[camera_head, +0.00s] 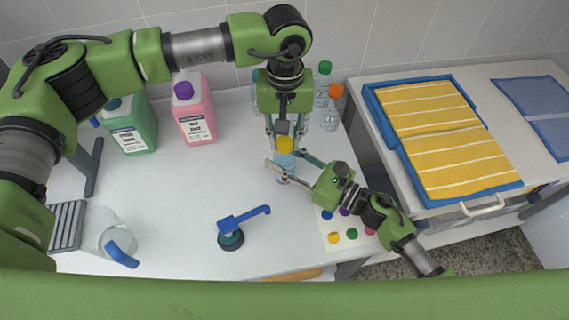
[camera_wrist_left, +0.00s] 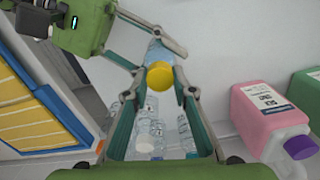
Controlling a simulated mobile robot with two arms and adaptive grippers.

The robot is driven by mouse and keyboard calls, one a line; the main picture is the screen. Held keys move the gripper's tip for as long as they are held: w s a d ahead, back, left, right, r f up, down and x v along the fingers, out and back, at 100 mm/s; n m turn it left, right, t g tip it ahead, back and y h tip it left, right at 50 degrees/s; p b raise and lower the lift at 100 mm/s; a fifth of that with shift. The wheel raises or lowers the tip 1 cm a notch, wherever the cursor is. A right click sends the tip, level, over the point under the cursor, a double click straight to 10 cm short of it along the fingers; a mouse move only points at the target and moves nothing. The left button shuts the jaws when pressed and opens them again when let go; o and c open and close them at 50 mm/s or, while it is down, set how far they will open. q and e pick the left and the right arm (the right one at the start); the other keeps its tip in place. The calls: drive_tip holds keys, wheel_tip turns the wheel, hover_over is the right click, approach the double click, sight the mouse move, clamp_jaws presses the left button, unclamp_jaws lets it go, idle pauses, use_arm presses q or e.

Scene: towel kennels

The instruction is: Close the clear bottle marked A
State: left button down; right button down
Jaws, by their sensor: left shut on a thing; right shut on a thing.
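A clear bottle with a bluish body (camera_head: 284,165) stands upright near the middle of the white table; its marking is too small to read. A yellow cap (camera_head: 285,145) is at its top; I cannot tell whether it is seated or threaded. My left gripper (camera_head: 284,140) points down from above and is shut on the yellow cap. In the left wrist view the cap (camera_wrist_left: 159,74) sits between the fingertips, with the bottle (camera_wrist_left: 156,50) beyond it. My right gripper (camera_head: 284,172) comes from the lower right and is shut on the bottle's body, partly hiding it.
Clear bottles with a green cap (camera_head: 322,85) and an orange cap (camera_head: 333,108) stand behind. Pink (camera_head: 195,115) and green (camera_head: 133,127) jugs stand back left. A blue-handled tool (camera_head: 232,235), a pitcher (camera_head: 108,236) and a sheet of coloured caps (camera_head: 343,238) lie nearer.

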use_arm(q)
drive_tip(key=c, duration=1.6)
unclamp_jaws()
wheel_tip(320, 180, up, 12)
drive_tip(key=shift+r, duration=0.1)
use_arm(e)
drive_tip(key=c, duration=1.3)
unclamp_jaws()
drive_tip(key=shift+o, duration=0.2)
drive_tip(key=v, duration=1.2)
